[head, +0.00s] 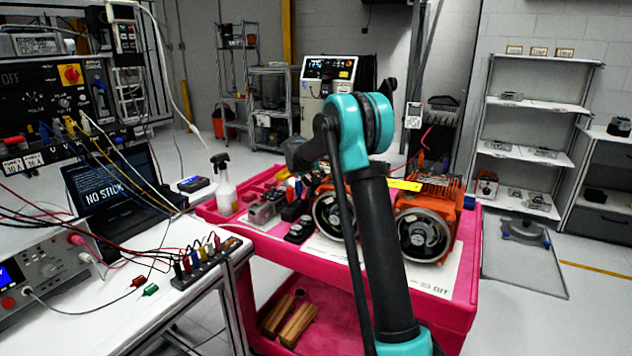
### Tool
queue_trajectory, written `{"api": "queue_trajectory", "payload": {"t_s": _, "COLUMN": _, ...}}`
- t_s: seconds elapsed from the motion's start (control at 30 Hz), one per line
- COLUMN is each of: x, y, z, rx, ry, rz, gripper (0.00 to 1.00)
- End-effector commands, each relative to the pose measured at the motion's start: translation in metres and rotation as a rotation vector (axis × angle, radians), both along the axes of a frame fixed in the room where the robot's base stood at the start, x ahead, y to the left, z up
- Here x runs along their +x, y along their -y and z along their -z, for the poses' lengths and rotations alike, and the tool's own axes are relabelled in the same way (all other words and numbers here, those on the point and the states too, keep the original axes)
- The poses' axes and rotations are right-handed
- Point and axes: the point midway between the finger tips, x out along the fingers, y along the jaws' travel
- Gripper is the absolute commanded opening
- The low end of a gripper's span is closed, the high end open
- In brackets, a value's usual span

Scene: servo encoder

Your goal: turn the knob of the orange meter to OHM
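I cannot pick out an orange meter with a readable knob or an OHM mark. Large orange units with round dark wheels stand on the pink cart, the right one (436,215) in full view and the left one (332,212) partly behind my arm. A small orange-and-grey item (487,184) sits on the shelf at right, too small to identify. My arm rises in front of the cart, and its teal elbow and black links hide part of the cart top. My gripper's fingers do not show.
The pink cart (463,304) also carries small grey and red parts and a spray bottle (223,188). A white bench (100,318) at left holds a laptop (118,195), a power supply (45,265) and several cables. Shelves (535,103) stand at right.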

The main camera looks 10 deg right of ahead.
Motion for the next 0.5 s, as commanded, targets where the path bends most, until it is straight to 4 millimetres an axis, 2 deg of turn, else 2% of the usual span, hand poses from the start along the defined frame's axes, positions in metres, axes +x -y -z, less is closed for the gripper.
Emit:
{"api": "queue_trajectory", "payload": {"t_s": 0.27, "x": -0.004, "y": -0.003, "z": -0.006, "rx": -0.001, "ry": 0.001, "rz": -0.001, "gripper": 0.48}}
{"api": "queue_trajectory", "payload": {"t_s": 0.5, "x": -0.028, "y": -0.019, "z": -0.038, "rx": 0.000, "ry": 0.000, "rz": -0.002, "gripper": 0.48}}
